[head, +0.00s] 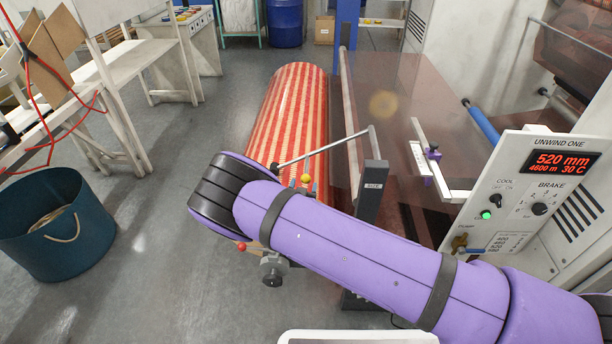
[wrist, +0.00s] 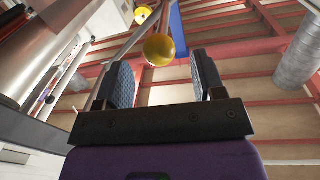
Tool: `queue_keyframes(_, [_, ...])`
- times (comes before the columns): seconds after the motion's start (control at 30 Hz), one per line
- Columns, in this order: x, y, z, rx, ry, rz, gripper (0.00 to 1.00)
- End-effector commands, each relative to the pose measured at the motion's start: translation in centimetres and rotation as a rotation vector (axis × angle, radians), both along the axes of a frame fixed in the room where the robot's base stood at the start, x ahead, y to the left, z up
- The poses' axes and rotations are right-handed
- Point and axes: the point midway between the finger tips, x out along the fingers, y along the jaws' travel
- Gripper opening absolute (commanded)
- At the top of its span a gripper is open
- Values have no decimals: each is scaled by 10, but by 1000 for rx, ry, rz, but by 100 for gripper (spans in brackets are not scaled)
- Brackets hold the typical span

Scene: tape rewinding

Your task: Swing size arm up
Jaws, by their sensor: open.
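The size arm (head: 325,148) is a thin grey rod. It slopes down to the left from the top of a dark post labelled SIZE (head: 374,185), across the front of the red-striped roll (head: 290,105). A small yellow ball knob (head: 306,178) shows just above my purple arm; I cannot tell whether it belongs to the rod. In the wrist view my gripper (wrist: 161,62) is open, its two dark pads apart. A yellow ball (wrist: 159,48) shows in the gap, at or beyond the fingertips; contact is unclear. My gripper is hidden behind my arm in the head view.
The unwind panel (head: 547,200) reads 520 mm and has a lit green button. A red ball knob (head: 241,246) and a dark handwheel (head: 273,268) sit below my arm. A teal bin (head: 40,235) stands at left. The floor between bin and roll is clear.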

Motion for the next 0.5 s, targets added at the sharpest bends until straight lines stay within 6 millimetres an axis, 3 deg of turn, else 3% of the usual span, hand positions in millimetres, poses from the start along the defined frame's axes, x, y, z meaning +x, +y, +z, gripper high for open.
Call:
queue_keyframes(0.2, [36,-6,0,-1,-2,-1,63])
queue_keyframes(0.5, [58,-9,0,-1,1,-1,63])
